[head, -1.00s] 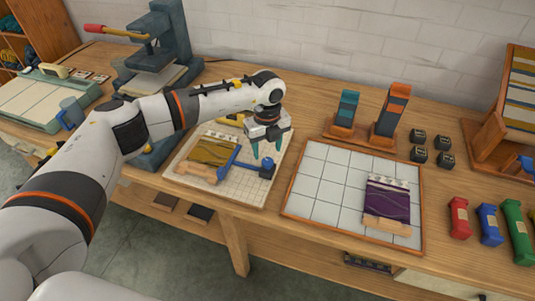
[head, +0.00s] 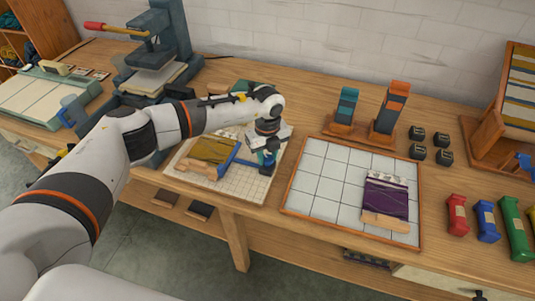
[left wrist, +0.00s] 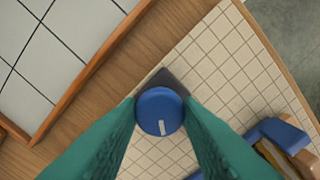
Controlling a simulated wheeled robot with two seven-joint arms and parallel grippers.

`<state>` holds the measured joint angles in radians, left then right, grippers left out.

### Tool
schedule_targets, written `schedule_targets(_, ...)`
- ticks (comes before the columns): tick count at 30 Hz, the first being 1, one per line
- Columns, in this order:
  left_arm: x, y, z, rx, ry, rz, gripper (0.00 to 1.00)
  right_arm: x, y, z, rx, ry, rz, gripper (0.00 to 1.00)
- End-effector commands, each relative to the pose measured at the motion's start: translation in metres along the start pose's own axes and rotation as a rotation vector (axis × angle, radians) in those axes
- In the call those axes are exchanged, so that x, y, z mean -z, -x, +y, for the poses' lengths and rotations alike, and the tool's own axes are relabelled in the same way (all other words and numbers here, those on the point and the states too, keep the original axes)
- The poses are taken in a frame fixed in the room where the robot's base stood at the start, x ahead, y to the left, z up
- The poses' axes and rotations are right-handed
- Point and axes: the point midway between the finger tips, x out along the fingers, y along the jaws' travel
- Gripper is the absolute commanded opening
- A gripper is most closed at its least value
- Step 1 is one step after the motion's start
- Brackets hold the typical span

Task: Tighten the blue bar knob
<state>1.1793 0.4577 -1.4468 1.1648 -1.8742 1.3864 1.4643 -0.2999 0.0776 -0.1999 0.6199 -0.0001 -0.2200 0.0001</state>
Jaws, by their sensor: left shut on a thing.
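The blue bar knob (left wrist: 160,111) is round with a white mark on its top, and shows between my fingertips in the left wrist view. My left gripper (left wrist: 160,113) has teal fingers, one on each side of the knob, shut on it. In the head view my left gripper (head: 266,157) points down at the right end of the blue bar (head: 238,157), and hides most of the knob. The bar lies across the gridded board (head: 240,188) beside a mustard woven piece (head: 209,148). My right gripper is not in view.
A tiled tray (head: 315,190) with a purple woven piece (head: 387,197) lies right of the board. A dark press (head: 160,50) stands behind at left. Colored skeins (head: 457,215) lie at far right. Bare wood separates board and tray.

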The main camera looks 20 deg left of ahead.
Motion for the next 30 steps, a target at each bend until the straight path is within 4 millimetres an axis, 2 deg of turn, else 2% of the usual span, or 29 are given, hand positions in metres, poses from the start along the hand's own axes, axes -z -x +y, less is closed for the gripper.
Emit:
schedule_targets(11,0.000,-0.001,0.000,-0.001,-0.100,0.000,0.09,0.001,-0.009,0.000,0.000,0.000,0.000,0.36)
schedule_targets(30,0.000,-0.003,0.001,-0.003,-0.670,0.002,0.09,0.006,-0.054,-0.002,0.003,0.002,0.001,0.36)
